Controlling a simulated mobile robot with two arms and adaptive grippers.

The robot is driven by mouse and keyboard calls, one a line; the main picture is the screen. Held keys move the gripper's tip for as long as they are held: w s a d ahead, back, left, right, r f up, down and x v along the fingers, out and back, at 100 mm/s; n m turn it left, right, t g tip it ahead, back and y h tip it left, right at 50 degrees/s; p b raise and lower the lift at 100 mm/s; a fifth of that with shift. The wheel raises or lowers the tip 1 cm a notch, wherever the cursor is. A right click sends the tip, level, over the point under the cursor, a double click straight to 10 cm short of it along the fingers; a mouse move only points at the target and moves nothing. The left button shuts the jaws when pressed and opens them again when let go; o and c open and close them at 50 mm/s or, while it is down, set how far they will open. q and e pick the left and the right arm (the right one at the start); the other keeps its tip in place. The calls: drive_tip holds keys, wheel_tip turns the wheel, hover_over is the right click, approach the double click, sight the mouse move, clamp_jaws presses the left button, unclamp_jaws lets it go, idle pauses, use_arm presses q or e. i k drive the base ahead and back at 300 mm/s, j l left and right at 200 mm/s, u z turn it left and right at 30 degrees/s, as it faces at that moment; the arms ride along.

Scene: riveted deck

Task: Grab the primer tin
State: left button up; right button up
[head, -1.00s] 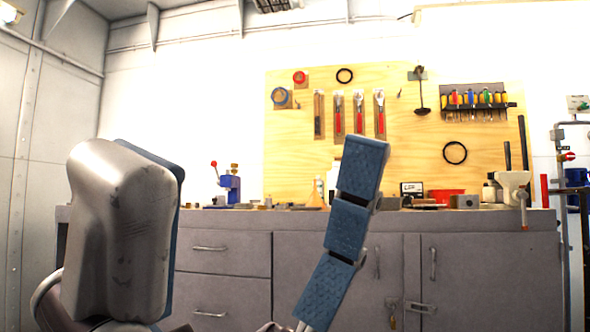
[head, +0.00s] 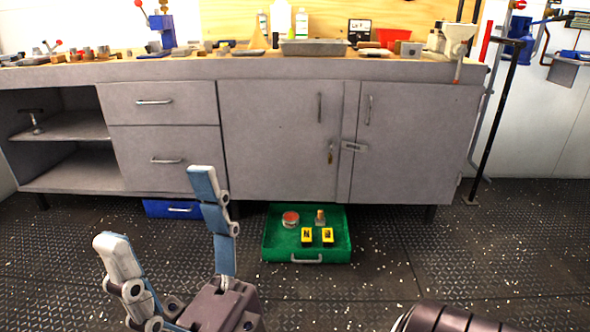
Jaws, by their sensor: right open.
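A small round red tin (head: 290,218), which looks like the primer tin, lies in the green open tray or drawer (head: 270,241) low in front of the grey bench. Its label is too small to read. My right gripper (head: 157,207) is in the lower left of the head view, fingers spread wide and empty. It appears nearer to me than the green tray and to its left, apart from the tin. My left gripper is not in view.
A blue drawer (head: 172,209) sits under the bench (head: 270,140). The bench top is cluttered. The riveted floor (head: 370,275) around the tray is clear.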

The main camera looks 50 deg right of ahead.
sight(290, 219)
drive_tip(key=z, duration=1.6)
